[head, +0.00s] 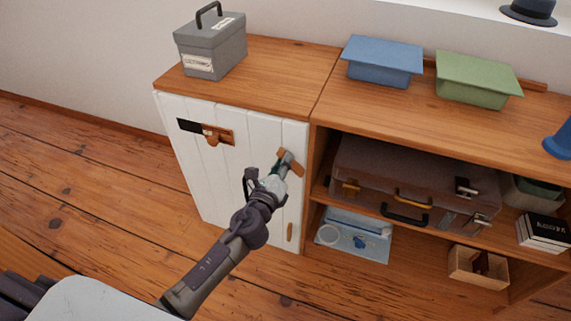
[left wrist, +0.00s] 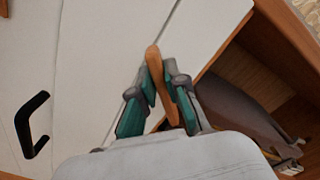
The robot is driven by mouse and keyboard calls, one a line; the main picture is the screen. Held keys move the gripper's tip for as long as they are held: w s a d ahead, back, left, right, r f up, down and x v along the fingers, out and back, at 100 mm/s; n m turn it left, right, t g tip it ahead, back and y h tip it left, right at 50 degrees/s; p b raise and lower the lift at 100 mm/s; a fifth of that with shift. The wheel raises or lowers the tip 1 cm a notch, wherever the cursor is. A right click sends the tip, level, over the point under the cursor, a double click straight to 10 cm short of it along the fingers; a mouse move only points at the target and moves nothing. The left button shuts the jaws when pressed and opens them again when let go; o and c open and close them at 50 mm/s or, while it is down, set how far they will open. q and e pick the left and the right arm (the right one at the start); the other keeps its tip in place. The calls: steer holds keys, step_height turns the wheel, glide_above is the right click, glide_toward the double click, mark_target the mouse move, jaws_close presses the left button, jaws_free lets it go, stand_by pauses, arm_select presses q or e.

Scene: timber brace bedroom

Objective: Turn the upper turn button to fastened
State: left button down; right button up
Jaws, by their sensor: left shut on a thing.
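The upper turn button (head: 291,162) is a small wooden bar near the right edge of the white plank door (head: 215,165). It sits tilted, slanting from upper left to lower right in the head view. My left gripper (head: 284,163) is shut on it. In the left wrist view the teal-padded fingers (left wrist: 160,95) close on both sides of the wooden bar (left wrist: 154,62), whose rounded end sticks out past them. A lower turn button (head: 290,232) stands about upright lower on the same edge. My right gripper is not in view.
A black door handle (head: 247,182) is beside my left gripper. A wooden slide latch (head: 218,137) is at the door's upper left. The open shelf to the right holds a brown suitcase (head: 380,165). A grey box (head: 210,45) stands on the cabinet top.

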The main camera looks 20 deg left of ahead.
arm_select(q)
steer(key=shift+a+f+n+b, duration=0.1)
steer(key=shift+f+n+b, duration=0.15)
steer(key=shift+n, duration=1.15)
steer(key=shift+a+f+n+b, duration=0.1)
steer(key=shift+f+n+b, duration=0.1)
steer(key=shift+n, duration=1.2)
steer(key=shift+a+f+n+b, duration=0.1)
steer(key=shift+f+n+b, duration=0.15)
steer(key=shift+n, duration=1.15)
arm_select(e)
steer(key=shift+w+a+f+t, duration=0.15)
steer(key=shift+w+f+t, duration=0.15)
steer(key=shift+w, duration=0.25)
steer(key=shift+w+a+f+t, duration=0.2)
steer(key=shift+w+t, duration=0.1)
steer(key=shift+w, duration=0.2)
arm_select(q)
steer(key=c, duration=1.2)
jaws_free()
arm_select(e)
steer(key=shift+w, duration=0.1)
arm_select(q)
steer(key=s, duration=1.2)
steer(key=shift+a, duration=0.15)
steer(key=shift+a+n, duration=0.1)
steer(key=shift+n, duration=0.2)
